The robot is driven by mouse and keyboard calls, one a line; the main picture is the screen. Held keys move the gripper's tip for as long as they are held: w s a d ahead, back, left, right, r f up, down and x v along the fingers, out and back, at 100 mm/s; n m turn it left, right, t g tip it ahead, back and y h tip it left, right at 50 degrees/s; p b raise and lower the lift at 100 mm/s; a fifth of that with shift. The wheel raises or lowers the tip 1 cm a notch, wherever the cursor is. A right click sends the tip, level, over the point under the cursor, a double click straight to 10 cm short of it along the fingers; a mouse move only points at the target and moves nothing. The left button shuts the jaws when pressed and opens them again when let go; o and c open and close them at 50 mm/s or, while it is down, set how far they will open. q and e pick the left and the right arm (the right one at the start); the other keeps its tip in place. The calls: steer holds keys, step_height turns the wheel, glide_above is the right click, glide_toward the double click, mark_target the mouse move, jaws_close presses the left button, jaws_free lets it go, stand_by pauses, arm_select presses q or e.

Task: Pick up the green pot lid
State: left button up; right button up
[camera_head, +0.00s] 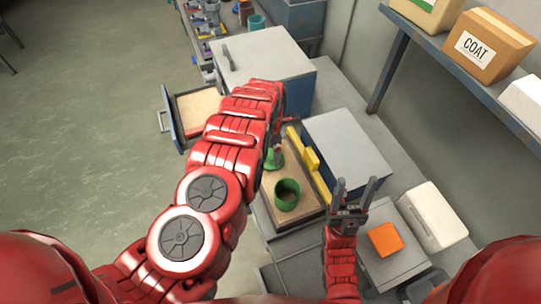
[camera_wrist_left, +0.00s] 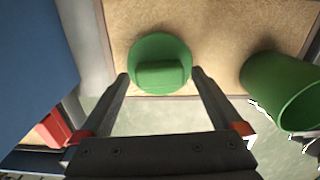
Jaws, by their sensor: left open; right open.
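The green pot lid (camera_wrist_left: 160,48) lies on a tan board in the left wrist view, its raised block handle (camera_wrist_left: 160,74) toward me. It also shows in the head view (camera_head: 271,161), partly hidden by my left gripper. My left gripper (camera_wrist_left: 161,73) is open, its fingertips on either side of the handle in the picture; I cannot tell whether they touch it. The green pot (camera_head: 287,194) stands open on the board beside the lid, and at the right of the left wrist view (camera_wrist_left: 283,88). My right gripper (camera_head: 354,184) is open and empty, fingers upward.
A yellow piece (camera_head: 309,160) stands along the board's right side, beside a grey-topped box (camera_head: 345,140). An orange block (camera_head: 384,239) lies on a grey plate at the lower right. A blue cabinet (camera_head: 262,56) with an open drawer (camera_head: 172,125) stands behind.

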arm_select(q)
steer(key=shift+f, duration=0.15)
steer(key=c, duration=1.3)
steer(key=shift+r, duration=0.2)
